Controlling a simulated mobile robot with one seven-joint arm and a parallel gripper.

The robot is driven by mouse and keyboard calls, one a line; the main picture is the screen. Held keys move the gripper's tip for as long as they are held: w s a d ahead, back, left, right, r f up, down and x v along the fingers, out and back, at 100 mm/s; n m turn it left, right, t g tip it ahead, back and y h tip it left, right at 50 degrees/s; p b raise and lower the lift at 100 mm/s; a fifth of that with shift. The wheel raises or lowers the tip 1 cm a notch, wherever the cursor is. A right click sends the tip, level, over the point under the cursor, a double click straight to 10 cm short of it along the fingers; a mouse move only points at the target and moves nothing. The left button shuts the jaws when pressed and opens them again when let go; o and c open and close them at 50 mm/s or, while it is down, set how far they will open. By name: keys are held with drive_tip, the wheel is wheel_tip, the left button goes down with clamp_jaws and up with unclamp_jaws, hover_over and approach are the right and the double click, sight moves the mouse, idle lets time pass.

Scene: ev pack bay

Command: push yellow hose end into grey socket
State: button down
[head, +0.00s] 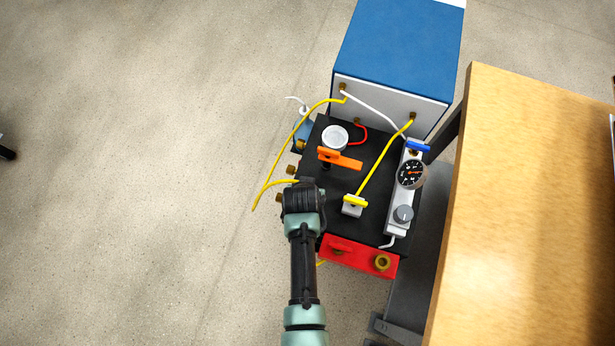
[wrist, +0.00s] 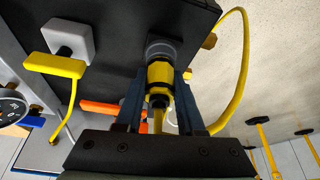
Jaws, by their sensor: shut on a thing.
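My gripper (wrist: 158,88) is shut on the yellow hose end (wrist: 159,73), with one dark finger on each side of it. The hose end points at the grey socket (wrist: 161,48), a round ring on the black block's side. Its front meets or overlaps the ring in the wrist view; I cannot tell how deep it sits. In the head view my gripper (head: 302,190) is at the left edge of the black block and hides the hose end and socket. The yellow hose (head: 284,147) loops from the blue-topped box out to the left and back to my gripper.
Near my gripper on the black block (head: 340,225) are an orange handle (head: 340,158), a yellow-handled grey valve (head: 353,205) and a gauge panel (head: 408,180). A red block (head: 350,260) is at the front. Brass fittings line the left side.

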drive_tip(key=c, duration=1)
unclamp_jaws()
drive_tip(key=shift+o, duration=0.2)
drive_tip(key=o, duration=0.5)
drive_tip(key=shift+o, duration=0.3)
drive_tip(key=o, duration=0.4)
drive_tip(key=shift+r, duration=0.2)
drive_tip(key=shift+s+r+p, duration=0.2)
drive_tip(key=shift+r+p, duration=0.15)
drive_tip(key=shift+p, duration=0.3)
